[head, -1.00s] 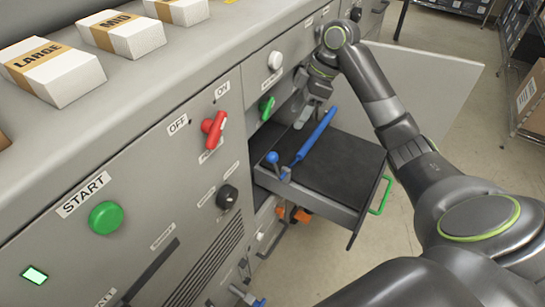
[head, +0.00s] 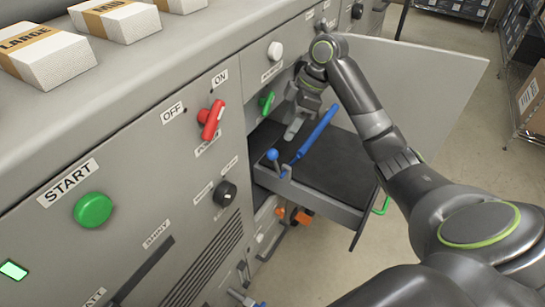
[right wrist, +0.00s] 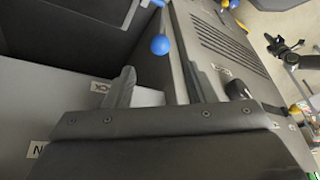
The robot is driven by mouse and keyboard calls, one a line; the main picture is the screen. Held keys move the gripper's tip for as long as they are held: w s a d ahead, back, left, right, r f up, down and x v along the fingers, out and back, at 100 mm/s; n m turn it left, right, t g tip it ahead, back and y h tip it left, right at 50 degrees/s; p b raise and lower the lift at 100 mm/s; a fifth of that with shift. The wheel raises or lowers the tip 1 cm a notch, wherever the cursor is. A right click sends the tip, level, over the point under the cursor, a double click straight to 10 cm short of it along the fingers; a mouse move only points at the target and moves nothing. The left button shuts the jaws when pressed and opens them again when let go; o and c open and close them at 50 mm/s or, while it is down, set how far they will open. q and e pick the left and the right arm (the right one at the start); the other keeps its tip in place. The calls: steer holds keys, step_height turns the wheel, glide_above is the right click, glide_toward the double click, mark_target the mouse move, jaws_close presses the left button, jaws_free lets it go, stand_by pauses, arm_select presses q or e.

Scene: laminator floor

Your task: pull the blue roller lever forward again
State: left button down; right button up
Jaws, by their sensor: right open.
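A blue ball-topped lever (head: 272,155) stands at the near left edge of the pulled-out drawer (head: 310,190). A long blue bar (head: 316,134) lies slanted over the drawer's dark bed. I cannot tell for certain which is the roller lever. My right gripper (head: 293,130) is inside the opening above the drawer's back left, behind the ball lever and left of the bar. In the right wrist view the right gripper (right wrist: 160,92) has its fingers apart and nothing between them. The blue ball (right wrist: 160,45) shows just beyond the fingertips, apart from them. My left gripper is out of view.
A green knob (head: 267,102) and a red power switch (head: 211,119) sit on the panel close to the opening. An open grey door panel (head: 430,85) stands behind my right arm. A green drawer handle (head: 382,205) is at the drawer's front.

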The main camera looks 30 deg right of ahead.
mark_target(275, 150)
steer(key=b+x, duration=0.2)
steer(key=x, duration=0.8)
steer(key=shift+f+b, duration=0.15)
steer(key=shift+b, duration=0.25)
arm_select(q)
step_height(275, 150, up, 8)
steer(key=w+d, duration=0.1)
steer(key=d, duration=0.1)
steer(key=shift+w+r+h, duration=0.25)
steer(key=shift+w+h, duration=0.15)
arm_select(e)
steer(key=shift+a+f, duration=0.25)
steer(key=shift+f, duration=0.3)
jaws_close()
